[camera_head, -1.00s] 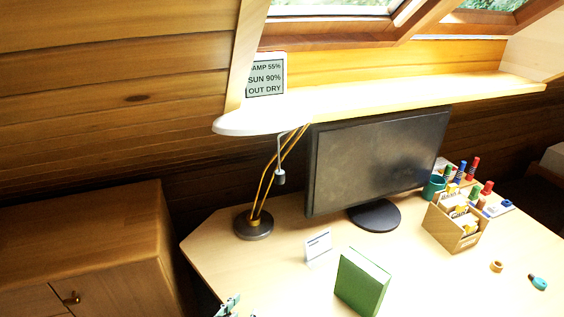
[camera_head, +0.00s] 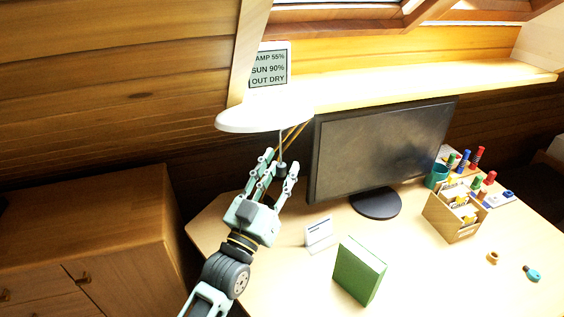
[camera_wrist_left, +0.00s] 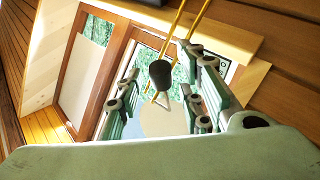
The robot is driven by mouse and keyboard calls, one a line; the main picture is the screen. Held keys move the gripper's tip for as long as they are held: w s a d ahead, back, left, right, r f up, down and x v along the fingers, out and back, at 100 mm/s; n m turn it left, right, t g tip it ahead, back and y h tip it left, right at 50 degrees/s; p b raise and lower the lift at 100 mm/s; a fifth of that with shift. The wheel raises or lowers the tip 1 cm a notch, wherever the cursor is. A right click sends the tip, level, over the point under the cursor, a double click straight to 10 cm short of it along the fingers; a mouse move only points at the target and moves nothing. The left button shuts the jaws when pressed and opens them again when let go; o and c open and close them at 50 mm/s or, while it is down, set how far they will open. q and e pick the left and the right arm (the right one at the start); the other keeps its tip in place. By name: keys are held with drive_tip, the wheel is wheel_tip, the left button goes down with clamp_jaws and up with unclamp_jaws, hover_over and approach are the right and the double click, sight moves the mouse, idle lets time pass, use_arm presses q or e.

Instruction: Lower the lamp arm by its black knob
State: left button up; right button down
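The desk lamp has a wide white shade (camera_head: 262,116) and thin yellow arm rods (camera_head: 298,131). Its black knob (camera_head: 281,168) hangs on a thin rod below the shade. In the left wrist view the black knob (camera_wrist_left: 160,73) shows between the two sets of fingers, with gaps on both sides. My left gripper (camera_head: 279,165) is open, reaching up from below, with its fingertips at the knob's height. It hides the lamp base and much of the lower arm. My right gripper is in neither view.
A dark monitor (camera_head: 380,150) stands close to the right of the gripper. A white card (camera_head: 319,234) and a green book (camera_head: 358,271) stand on the desk in front. A wooden cabinet (camera_head: 90,220) is at left. A card box (camera_head: 455,215) stands farther right.

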use_arm(q)
drive_tip(key=shift+w+d+r, duration=0.2)
drive_tip(key=shift+w+d, duration=0.05)
drive_tip(key=shift+w, duration=0.15)
clamp_jaws()
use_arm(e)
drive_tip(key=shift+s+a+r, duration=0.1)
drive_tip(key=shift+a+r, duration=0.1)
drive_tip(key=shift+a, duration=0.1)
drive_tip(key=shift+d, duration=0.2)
